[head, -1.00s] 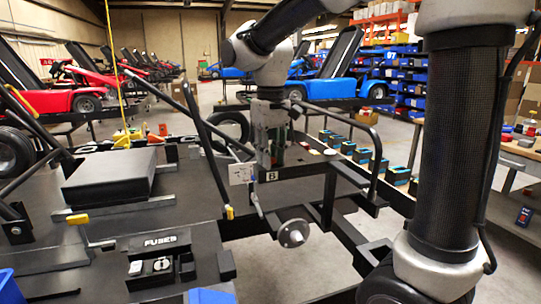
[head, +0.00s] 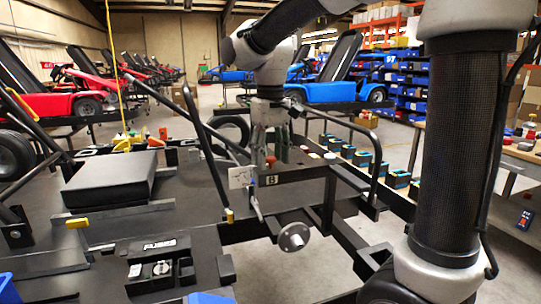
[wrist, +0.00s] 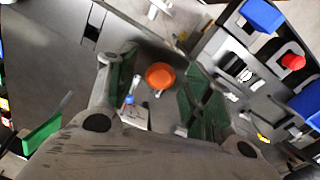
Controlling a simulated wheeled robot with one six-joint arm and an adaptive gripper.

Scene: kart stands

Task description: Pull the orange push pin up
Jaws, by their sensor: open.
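The orange push pin (wrist: 160,75) shows as a round orange head in the wrist view, between the two green-padded fingers of my gripper (wrist: 160,88). Clear space shows on both sides of the pin, and the fingers are open. In the head view the pin (head: 271,160) is a small orange spot on the dark kart frame beside the "B" label. My gripper (head: 270,146) points down over it there, fingers on either side. The pin's stem is mostly hidden, and I cannot tell how far up it sits.
A curved black bar (head: 207,140) rises left of my gripper, and another rail (head: 375,150) stands to its right. A round metal hub (head: 294,236) is in front. A fuse box (head: 160,262) lies at the lower left. Several blue-topped boxes stand behind on the right.

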